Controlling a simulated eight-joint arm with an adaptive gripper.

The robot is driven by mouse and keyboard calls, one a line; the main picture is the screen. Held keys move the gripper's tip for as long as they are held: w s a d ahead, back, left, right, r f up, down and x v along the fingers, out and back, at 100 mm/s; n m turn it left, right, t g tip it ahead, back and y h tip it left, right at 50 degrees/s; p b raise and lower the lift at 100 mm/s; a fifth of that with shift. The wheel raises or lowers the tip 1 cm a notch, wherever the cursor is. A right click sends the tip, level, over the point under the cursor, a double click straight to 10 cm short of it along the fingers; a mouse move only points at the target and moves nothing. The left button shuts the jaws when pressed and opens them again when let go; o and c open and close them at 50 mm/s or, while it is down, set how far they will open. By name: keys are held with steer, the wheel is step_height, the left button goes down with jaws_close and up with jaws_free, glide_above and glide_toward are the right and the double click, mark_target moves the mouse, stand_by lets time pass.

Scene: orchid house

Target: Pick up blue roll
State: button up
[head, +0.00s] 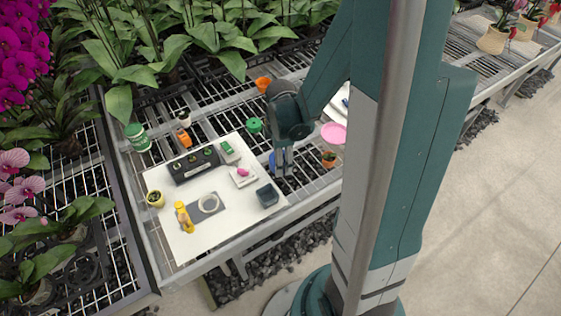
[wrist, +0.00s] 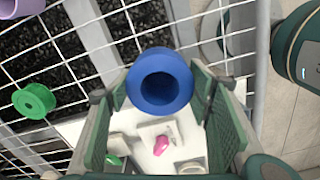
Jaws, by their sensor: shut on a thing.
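The blue roll (wrist: 137,85) is a thick ring with its open hollow facing the wrist camera. It sits between the two green-padded fingers of my gripper (wrist: 160,95), which are shut on it. In the head view, my gripper (head: 281,172) points down by the right edge of the white board, and a small part of the blue roll (head: 271,160) shows beside the fingers. The fingers hide the rest there. In the wrist view, the wire bench shows behind the roll; I cannot tell its exact height above it.
A green roll (head: 254,125) lies on the wire bench, left of my gripper. A dark open box (head: 267,195), a black rack (head: 193,168) and a yellow bottle (head: 184,220) stand on the white board (head: 235,207). A small potted plant (head: 329,159) is close on the right.

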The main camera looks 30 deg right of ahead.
steer(key=shift+r+p, duration=1.15)
steer(key=shift+r, duration=3.1)
